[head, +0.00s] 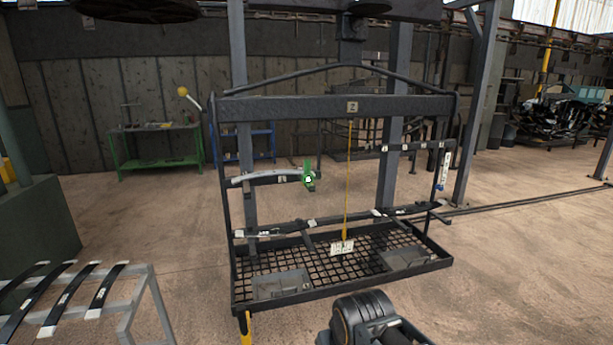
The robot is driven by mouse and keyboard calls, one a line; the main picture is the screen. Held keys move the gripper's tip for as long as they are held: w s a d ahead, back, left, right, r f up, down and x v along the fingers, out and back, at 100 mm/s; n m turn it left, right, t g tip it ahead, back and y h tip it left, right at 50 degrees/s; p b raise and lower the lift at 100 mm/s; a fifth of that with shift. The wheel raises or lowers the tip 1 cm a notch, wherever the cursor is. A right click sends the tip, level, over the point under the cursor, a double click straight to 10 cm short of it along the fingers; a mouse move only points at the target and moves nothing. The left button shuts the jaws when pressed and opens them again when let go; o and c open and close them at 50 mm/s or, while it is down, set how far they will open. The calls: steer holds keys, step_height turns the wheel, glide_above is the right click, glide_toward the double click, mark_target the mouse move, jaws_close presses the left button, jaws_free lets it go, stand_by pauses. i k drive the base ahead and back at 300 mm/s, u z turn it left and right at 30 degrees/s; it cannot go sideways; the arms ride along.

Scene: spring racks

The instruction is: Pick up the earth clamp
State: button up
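A small green clamp (309,177), which looks like the earth clamp, shows in the head view left of the middle of the hanging rack. It sits upright at the right end of a pale curved strip (268,173) on the rack's upper left bar. A round white mark shows on its front. A dark ringed part of my arm shows at the bottom, right of the middle. My gripper's fingers are not in view, and the arm part is well below and apart from the clamp.
The dark hanging rack (290,108) has a mesh tray (345,297) below and a yellow vertical line (348,190) down its middle. A grey stand (140,290) with dark curved strips is at lower left. A green bench (155,162) stands behind. Floor right of the rack is clear.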

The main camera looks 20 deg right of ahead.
mark_target(308, 178)
steer(key=u, duration=0.35)
steer(key=k, duration=0.5)
steer(key=u, duration=1.2)
steer(key=i, duration=1.2)
steer(key=z, duration=0.4)
steer(key=i, duration=0.75)
steer(key=z, duration=1.35)
steer(key=i, duration=0.5)
steer(key=z, duration=0.45)
